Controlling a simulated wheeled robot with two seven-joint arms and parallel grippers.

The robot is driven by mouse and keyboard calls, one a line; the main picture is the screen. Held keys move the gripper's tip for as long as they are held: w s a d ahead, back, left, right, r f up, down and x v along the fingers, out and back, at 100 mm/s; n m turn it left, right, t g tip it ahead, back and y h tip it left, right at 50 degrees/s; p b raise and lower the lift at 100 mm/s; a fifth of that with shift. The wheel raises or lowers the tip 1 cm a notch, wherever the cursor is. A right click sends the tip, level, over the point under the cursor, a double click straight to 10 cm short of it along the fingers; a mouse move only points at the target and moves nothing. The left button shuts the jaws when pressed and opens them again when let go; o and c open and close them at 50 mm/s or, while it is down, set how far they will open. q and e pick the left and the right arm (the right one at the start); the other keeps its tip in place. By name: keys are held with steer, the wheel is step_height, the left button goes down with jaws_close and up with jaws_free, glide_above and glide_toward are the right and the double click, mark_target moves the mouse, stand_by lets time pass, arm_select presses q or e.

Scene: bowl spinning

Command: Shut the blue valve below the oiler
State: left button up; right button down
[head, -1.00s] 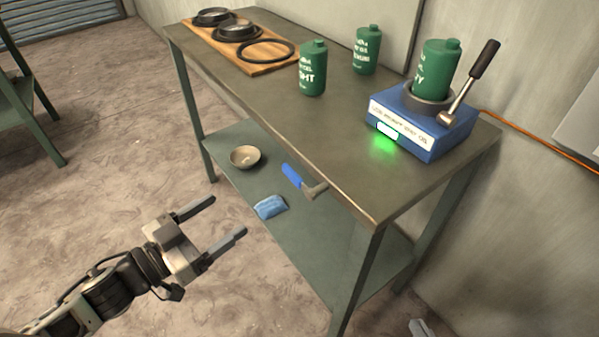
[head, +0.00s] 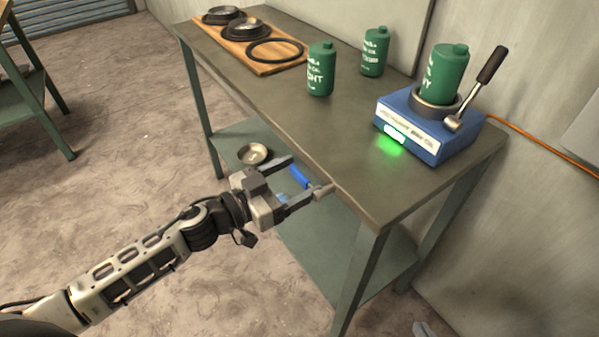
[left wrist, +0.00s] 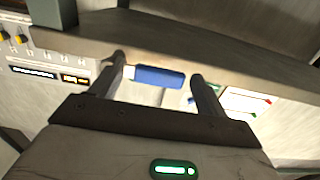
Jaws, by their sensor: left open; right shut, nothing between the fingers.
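The blue valve handle (head: 299,176) shows just below the front edge of the workbench, and its metal body is largely covered by a finger in the head view. My left gripper (head: 304,178) is open, with the handle showing between its fingers. In the left wrist view the blue handle (left wrist: 160,76) lies crosswise between the fingertips; contact cannot be told. The oiler (head: 422,118) appears to be the blue box above on the bench, with a green bottle (head: 446,70) and a lever. A small grey tip of my right gripper (head: 425,328) shows at the bottom edge.
Two green bottles (head: 321,70) and a wooden board (head: 262,62) with black rings stand on the bench (head: 330,140). A bowl (head: 252,154) and a partly hidden blue cloth lie on the lower shelf (head: 305,235). An orange cable runs along the wall.

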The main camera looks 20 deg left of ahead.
arm_select(q)
steer(key=shift+w+d, duration=0.45)
steer(key=shift+w, duration=0.1)
